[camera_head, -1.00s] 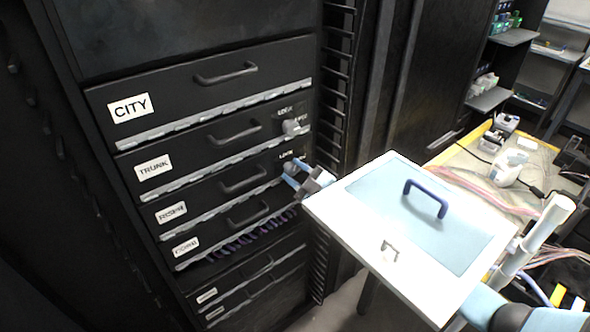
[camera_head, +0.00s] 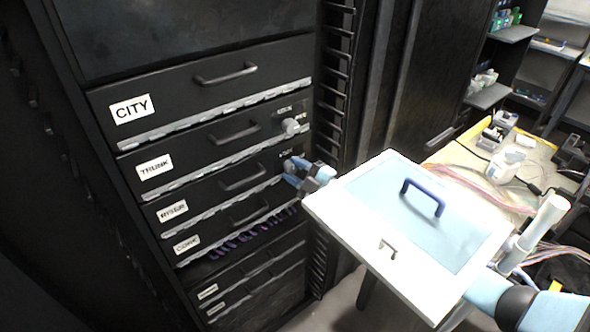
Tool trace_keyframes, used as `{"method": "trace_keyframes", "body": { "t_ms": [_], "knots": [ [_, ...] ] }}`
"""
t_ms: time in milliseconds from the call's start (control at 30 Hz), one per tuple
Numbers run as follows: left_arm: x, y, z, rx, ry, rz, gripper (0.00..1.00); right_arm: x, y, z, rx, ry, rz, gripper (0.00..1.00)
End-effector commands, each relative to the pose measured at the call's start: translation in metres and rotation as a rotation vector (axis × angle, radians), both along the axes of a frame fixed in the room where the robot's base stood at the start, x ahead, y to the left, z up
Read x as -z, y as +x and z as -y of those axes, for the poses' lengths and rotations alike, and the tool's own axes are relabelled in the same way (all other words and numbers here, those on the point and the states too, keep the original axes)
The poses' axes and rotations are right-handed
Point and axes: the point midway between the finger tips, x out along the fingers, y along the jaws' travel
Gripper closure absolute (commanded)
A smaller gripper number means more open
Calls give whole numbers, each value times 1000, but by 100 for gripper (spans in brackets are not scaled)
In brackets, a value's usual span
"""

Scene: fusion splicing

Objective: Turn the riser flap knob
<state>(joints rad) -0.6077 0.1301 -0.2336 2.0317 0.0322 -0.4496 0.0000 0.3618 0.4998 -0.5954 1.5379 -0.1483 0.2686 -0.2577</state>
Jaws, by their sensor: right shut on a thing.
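The black cabinet has stacked flaps labelled CITY, TRUNK, RISER and CORE. The RISER label (camera_head: 172,211) is on the third flap down. The riser flap knob (camera_head: 288,165) is a small grey knob at the right end of that row, partly hidden by my right gripper. My right gripper (camera_head: 293,176), with blue fingers, is at this knob and shut on it. How far the knob is turned cannot be told. The trunk flap knob (camera_head: 291,126) is just above, clear of the gripper. My left gripper is not in view.
A white panel with a pale blue top (camera_head: 357,235) and a dark blue handle (camera_head: 423,197) covers much of my right arm. A yellow-edged workbench (camera_head: 452,154) with cables and small devices is at the right. A slotted vertical rail (camera_head: 337,75) stands right of the flaps.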

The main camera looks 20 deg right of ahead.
Motion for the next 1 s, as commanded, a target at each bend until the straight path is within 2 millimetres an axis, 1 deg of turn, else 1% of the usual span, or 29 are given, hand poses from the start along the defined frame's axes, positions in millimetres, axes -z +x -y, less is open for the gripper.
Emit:
{"method": "trace_keyframes", "body": {
  "t_ms": [33,67,100,133,167,433,567,667,1000],
  "knots": [
    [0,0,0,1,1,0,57,1,0,0,1,-2,0,86],
    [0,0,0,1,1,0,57,1,0,0,1,-2,0,56],
    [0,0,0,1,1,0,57,0,0,0,1,-2,0,46],
    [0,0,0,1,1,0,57,0,0,0,1,-2,0,40],
    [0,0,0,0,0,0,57,0,0,0,1,-2,0,37],
    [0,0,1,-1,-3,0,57,0,-1,0,1,0,-1,37],
    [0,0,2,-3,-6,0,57,3,-8,6,0,0,-2,37],
    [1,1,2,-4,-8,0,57,7,-20,17,2,-2,-3,37],
    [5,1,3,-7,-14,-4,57,24,-79,64,1,-2,-4,37]
  ]
}}
